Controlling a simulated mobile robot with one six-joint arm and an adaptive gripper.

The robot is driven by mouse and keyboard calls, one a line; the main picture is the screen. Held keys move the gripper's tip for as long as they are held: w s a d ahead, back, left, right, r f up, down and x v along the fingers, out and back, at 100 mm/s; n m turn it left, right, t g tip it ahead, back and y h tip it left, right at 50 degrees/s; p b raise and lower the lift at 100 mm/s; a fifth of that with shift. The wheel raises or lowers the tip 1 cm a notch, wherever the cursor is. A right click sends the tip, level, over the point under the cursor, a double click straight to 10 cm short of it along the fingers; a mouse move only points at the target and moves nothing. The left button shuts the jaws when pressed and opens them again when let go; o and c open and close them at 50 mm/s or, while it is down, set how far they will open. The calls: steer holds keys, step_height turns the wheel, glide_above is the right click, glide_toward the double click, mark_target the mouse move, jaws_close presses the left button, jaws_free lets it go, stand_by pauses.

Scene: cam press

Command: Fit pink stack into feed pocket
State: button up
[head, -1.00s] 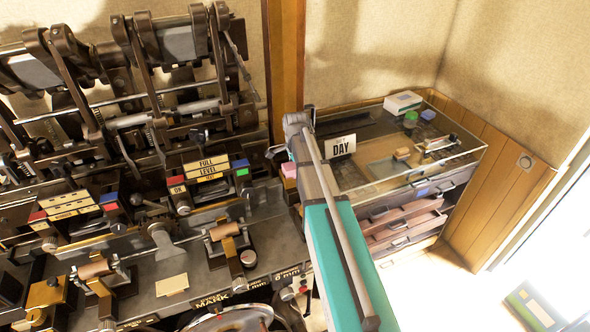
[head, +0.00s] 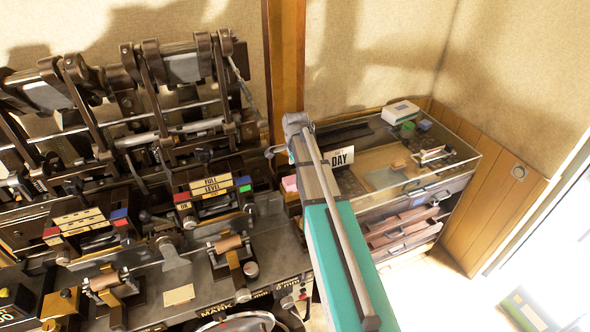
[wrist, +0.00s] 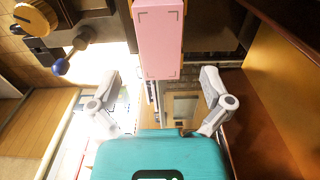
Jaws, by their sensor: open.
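The pink stack (wrist: 158,40) shows large at the top middle of the wrist view, a long pink block with dark corner marks. In the head view it is a small pink patch (head: 290,184) at the press's right end, partly hidden by my arm. My gripper (wrist: 160,88) is open and empty in the wrist view. In the head view the gripper (head: 277,150) is mostly hidden behind my arm. I cannot make out which opening is the feed pocket.
The dark press (head: 150,130) with levers and rods fills the left. A glass-topped cabinet (head: 465,165) with open drawers stands right of my arm, bearing a DAY sign (head: 341,159). In the wrist view, a brown panel (wrist: 265,110) is close on the right and a blue-knobbed lever (wrist: 62,66) on the left.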

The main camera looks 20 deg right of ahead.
steer(key=shift+r+p, duration=2.45)
steer(key=shift+r, duration=0.35)
steer(key=n, duration=1.8)
glide_above(276, 257)
step_height(276, 257, down, 21)
steer(key=b, duration=2.1)
steer(key=shift+f, duration=0.2)
